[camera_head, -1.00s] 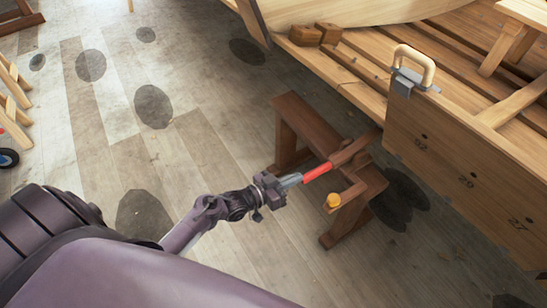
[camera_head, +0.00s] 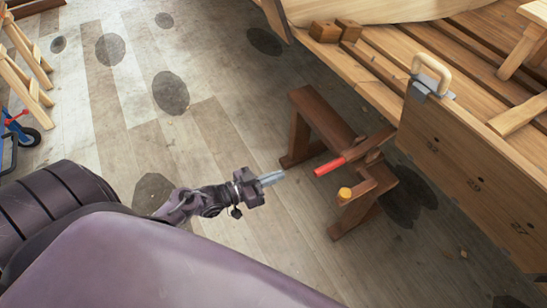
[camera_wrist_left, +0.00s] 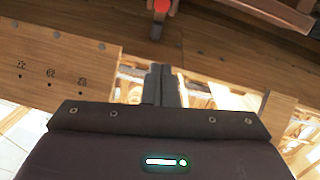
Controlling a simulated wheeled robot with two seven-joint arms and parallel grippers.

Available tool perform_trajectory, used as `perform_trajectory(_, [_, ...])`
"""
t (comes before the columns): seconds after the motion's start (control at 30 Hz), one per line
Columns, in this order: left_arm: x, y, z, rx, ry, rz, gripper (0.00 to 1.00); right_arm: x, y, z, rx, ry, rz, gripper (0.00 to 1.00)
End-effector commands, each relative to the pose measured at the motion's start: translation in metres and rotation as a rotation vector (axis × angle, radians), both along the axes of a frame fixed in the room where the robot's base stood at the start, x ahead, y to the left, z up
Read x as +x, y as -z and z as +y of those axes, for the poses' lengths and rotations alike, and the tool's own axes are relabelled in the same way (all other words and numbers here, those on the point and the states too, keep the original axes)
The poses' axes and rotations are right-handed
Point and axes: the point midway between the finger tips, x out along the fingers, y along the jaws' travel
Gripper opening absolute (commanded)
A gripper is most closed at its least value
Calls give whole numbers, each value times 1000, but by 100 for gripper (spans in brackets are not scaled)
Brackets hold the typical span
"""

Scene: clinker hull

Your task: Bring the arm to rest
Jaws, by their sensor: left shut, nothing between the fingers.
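My left gripper (camera_head: 272,179) is shut and empty, held over the floor at the middle of the head view. Its closed fingers also show in the left wrist view (camera_wrist_left: 160,82). A red-handled tool (camera_head: 330,166) lies on the dark wooden sawhorse (camera_head: 322,115) to the right of the fingertips, with a clear gap between them. The red end of the tool also shows at the top of the left wrist view (camera_wrist_left: 161,6). My right gripper is not in view.
A yellow-topped item (camera_head: 345,193) sits on the sawhorse's near end. The wooden hull (camera_head: 455,165) with a cream-handled clamp (camera_head: 431,74) fills the right side. Two wood blocks (camera_head: 324,31) rest on its edge. A blue wheeled trolley (camera_head: 14,132) stands far left. Open floor lies between.

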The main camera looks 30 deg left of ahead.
Motion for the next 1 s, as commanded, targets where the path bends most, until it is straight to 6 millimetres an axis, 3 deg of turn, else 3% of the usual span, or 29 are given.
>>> perform_trajectory(0.57, [-2,0,1,0,-1,0,0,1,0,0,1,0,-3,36])
perform_trajectory(0.67, [-3,9,2,12,-19,33,0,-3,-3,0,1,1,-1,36])
perform_trajectory(0.77, [-13,43,6,58,-72,134,0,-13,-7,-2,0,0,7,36])
perform_trajectory(0.87, [-40,99,10,140,-141,313,0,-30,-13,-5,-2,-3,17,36])
perform_trajectory(1.0, [-110,180,8,290,-204,610,0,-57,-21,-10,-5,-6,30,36])
